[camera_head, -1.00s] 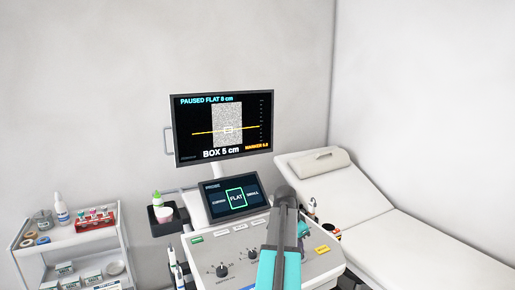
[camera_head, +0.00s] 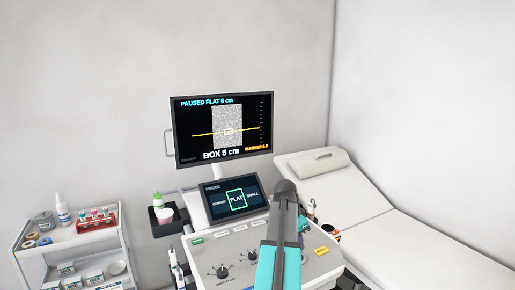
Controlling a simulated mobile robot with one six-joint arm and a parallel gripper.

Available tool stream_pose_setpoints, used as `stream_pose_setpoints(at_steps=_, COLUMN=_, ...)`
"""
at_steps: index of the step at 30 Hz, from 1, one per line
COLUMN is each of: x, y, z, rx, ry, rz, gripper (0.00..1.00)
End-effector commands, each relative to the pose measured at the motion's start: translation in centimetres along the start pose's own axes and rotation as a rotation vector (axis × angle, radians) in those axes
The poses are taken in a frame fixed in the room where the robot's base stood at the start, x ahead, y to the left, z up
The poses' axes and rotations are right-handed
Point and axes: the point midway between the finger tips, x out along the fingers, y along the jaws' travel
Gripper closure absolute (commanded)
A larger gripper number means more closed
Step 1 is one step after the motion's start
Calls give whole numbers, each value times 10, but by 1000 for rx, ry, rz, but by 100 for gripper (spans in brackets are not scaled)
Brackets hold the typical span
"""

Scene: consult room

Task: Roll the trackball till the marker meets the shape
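The monitor (camera_head: 265,150) shows "PAUSED FLAT 8 cm" and "BOX 5 cm". An orange marker reading (camera_head: 257,149) is too small to read surely. My arm reaches over the right part of the console (camera_head: 205,260). It hides the trackball. A small teal and dark part (camera_head: 303,225) shows past my arm, perhaps of my gripper; its fingers cannot be made out.
A tilted touch screen (camera_head: 218,211) reads "FLAT" in a green frame. Knobs (camera_head: 222,272) and a yellow label (camera_head: 321,251) are on the console. A cup holder (camera_head: 155,228) and a supply trolley (camera_head: 124,240) stand left. An exam couch (camera_head: 370,225) stands right.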

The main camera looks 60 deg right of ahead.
Motion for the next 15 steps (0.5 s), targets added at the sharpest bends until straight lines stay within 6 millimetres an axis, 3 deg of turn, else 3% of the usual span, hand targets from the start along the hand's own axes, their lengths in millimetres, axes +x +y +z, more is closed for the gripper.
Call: stream_pose_setpoints(at_steps=15, x=-18, y=0, z=-6, rx=0, ry=0, rz=0, gripper=100)
